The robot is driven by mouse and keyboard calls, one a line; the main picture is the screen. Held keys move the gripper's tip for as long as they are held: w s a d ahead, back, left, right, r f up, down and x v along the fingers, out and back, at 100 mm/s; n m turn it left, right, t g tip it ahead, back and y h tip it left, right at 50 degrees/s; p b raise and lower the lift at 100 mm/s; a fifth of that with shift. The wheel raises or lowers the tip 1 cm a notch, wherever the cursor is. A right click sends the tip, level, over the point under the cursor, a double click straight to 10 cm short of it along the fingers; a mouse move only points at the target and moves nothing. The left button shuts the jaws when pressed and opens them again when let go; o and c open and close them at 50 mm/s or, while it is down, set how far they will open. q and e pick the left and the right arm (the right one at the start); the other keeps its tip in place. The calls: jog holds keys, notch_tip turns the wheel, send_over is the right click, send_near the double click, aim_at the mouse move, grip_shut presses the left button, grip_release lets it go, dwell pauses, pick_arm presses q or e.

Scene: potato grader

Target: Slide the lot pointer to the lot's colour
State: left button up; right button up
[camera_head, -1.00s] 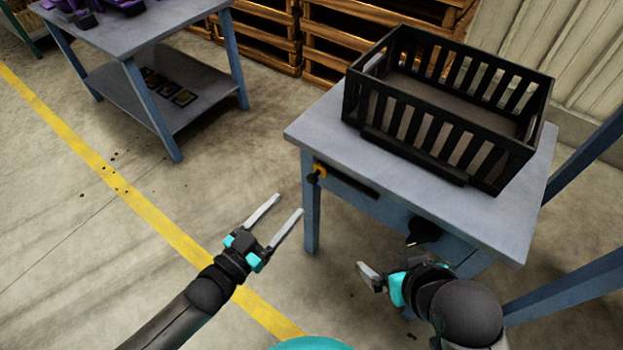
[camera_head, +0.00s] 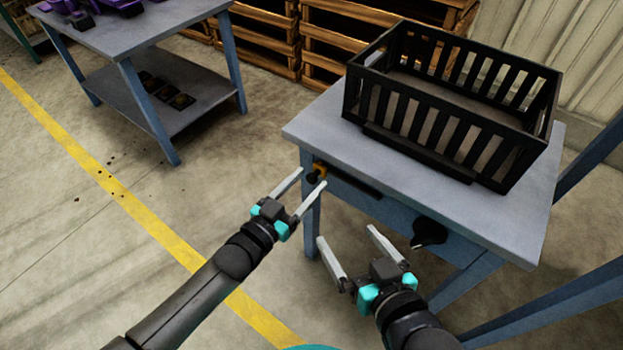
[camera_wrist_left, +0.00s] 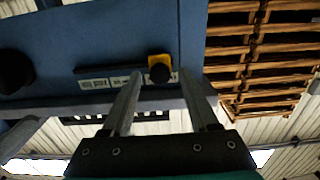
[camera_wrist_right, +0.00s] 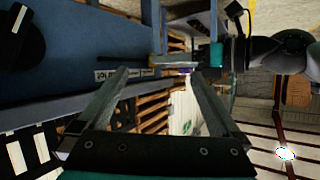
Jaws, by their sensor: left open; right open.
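The lot pointer is a yellow slider with a black knob (camera_head: 316,174) at the left end of a dark slot (camera_head: 356,183) in the blue table's front panel. In the left wrist view the knob (camera_wrist_left: 160,72) shows beside the slot, with a strip of small pale labels (camera_wrist_left: 110,83) along it. My left gripper (camera_head: 312,184) is open, its fingertips close to the knob; I cannot tell whether they touch it. My right gripper (camera_head: 346,234) is open and empty, lower and to the right, in front of the panel. In the right wrist view a label strip (camera_wrist_right: 112,74) shows partly.
A black slatted crate (camera_head: 400,150) stands on the grey-blue tabletop (camera_head: 330,125). A black rotary knob (camera_head: 428,232) sits on the panel, right of the slot. Another table (camera_head: 160,35) stands at the upper left, wooden pallets (camera_head: 335,40) behind. The floor between is open.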

aim_at(316, 174)
pick_arm(q)
jog(key=shift+b+x, duration=0.4)
jog(key=shift+x, duration=0.65)
pick_arm(e)
jog(key=shift+s+a+r+t+y, duration=0.15)
jog(key=shift+a+r+t+y, duration=0.35)
jog(key=shift+a+t, duration=0.25)
jog(key=shift+d, duration=0.1)
pick_arm(q)
grip_shut()
